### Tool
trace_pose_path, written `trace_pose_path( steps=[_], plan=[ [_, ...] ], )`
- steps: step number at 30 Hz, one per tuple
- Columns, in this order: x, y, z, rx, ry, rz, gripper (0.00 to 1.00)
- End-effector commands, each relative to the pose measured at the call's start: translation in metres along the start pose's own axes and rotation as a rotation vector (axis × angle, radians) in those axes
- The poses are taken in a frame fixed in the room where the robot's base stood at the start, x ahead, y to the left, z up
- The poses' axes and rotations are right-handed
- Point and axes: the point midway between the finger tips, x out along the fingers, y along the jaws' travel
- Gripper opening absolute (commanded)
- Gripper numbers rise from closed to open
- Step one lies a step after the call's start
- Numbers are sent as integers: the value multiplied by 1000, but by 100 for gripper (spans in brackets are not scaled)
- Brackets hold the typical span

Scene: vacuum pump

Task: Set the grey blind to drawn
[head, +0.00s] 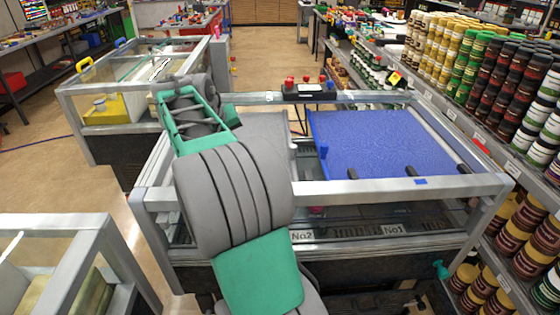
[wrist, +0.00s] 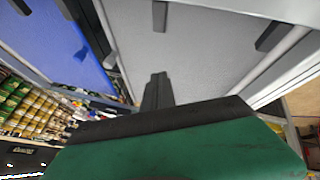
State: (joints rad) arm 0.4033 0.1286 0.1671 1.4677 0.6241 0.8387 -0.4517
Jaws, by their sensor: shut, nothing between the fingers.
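The grey blind (head: 265,128) lies over the left part of the middle frame's top, beside the blue blind. My arm hides much of its left and front in the head view. In the wrist view the grey blind (wrist: 205,58) fills the upper middle, with a dark tab (wrist: 160,16) at its top edge. My gripper (wrist: 156,90) shows as dark, shut fingers with nothing between them, in front of the grey blind's surface. I cannot tell whether they touch it. In the head view my gripper is hidden behind my arm.
The blue blind (head: 385,143) covers the right part of the frame. Metal rails (head: 330,190) and a control box with red buttons (head: 304,91) border it. Shelves of cans (head: 500,90) stand close on the right. Another framed unit (head: 120,100) stands at the left, with floor between.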

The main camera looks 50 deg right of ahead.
Motion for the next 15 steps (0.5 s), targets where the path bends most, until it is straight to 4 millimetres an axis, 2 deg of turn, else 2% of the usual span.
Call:
trace_pose_path(
  steps=[1, 3, 7, 11, 15],
  plan=[
    [39, 22, -3, 38, -24, 53, 0],
    [66, 51, -7, 77, -46, 113, 0],
    [88, 78, -9, 109, -67, 165, 0],
    [100, 83, -8, 111, -71, 171, 0],
    [126, 89, -5, 113, -72, 171, 0]
  ],
)
